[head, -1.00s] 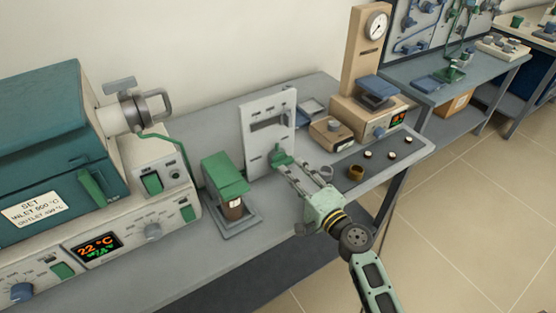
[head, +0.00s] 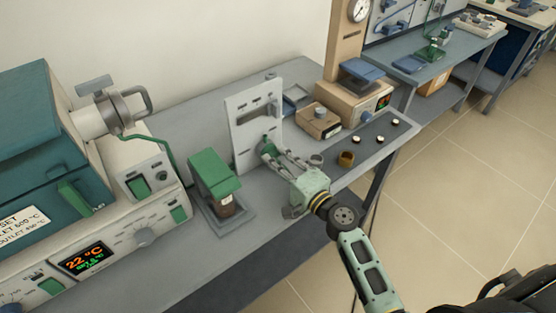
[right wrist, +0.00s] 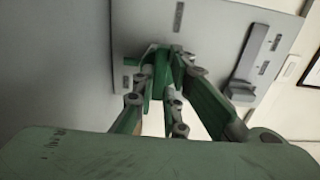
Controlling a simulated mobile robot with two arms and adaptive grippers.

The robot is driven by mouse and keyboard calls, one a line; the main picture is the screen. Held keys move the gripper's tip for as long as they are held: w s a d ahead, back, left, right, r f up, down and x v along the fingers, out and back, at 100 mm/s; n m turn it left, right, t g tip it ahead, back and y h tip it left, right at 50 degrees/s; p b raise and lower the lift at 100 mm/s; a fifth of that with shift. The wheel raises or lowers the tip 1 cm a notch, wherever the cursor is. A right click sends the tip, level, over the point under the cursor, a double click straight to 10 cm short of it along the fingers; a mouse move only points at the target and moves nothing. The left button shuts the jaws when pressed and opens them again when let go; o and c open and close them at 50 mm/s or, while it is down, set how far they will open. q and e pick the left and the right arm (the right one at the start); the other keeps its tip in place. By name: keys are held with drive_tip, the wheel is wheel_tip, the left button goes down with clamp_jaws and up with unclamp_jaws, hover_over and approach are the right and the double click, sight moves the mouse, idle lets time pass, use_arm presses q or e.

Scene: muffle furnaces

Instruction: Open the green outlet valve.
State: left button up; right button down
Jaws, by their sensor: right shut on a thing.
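The green outlet valve handle (head: 267,146) sits low on the front of a grey upright panel (head: 243,145). It also shows in the right wrist view (right wrist: 158,64), against the panel's face. My right gripper (head: 272,150) reaches it from the lower right and is shut on the green handle. In the right wrist view its fingers (right wrist: 160,90) close around the handle, hiding part of it. How far the handle is turned is hard to tell. My left gripper is not in view.
A teal furnace (head: 40,150) fills the left side. A beige instrument (head: 360,100) and several small pots lie to the right. Open floor lies beyond the bench's front edge.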

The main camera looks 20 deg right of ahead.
drive_tip(key=shift+m, duration=1.5)
drive_tip(key=m, duration=0.3)
drive_tip(key=shift+m+p, duration=0.3)
drive_tip(key=shift+p, duration=0.1)
drive_tip(key=m+p, duration=0.1)
drive_tip(key=m, duration=0.4)
drive_tip(key=shift+r, duration=0.1)
use_arm(q)
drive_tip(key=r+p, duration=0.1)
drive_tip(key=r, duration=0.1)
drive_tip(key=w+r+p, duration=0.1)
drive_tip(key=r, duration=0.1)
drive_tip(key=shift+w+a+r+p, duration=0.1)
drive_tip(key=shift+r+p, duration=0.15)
drive_tip(key=shift+p, duration=0.05)
use_arm(e)
drive_tip(key=m, duration=0.6)
drive_tip(key=shift+m, duration=0.3)
